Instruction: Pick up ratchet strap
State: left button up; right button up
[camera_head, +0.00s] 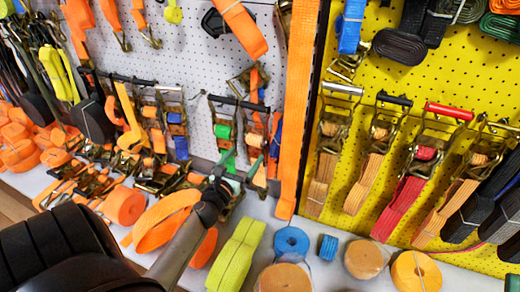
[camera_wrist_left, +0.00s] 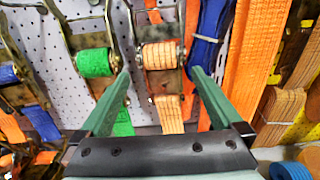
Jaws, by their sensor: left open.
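Several ratchet straps hang on the perforated wall. One with a pale orange roll (camera_wrist_left: 160,55) in a metal ratchet frame sits between the fingers of my left gripper (camera_wrist_left: 160,76) in the left wrist view. My left gripper (camera_head: 252,146) also shows in the head view, with its green fingers spread in front of the hanging straps. It is open and holds nothing. I cannot tell whether the fingers touch the strap. A green-roll ratchet strap (camera_wrist_left: 95,62) hangs just left of the gripper. A dark blue strap (camera_wrist_left: 205,50) is at its right. My right gripper is not in view.
A yellow pegboard (camera_head: 400,140) with more ratchet straps stands at the right. A long orange strap (camera_head: 298,100) hangs at the board's edge. The shelf below holds a yellow-green roll (camera_head: 235,255), a blue roll (camera_head: 291,242) and orange rolls (camera_head: 125,205). Free room is tight.

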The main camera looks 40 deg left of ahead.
aim_at(252, 145)
pick_arm(q)
jog(key=x, duration=0.3)
jog(key=b+x, duration=0.1)
jog(key=x, duration=0.4)
jog(key=shift+w+a+f, duration=0.2)
jog(key=shift+w+f, duration=0.05)
jog(key=shift+f, duration=0.05)
grip_shut()
jog(key=shift+r, duration=0.25)
dwell(0.5)
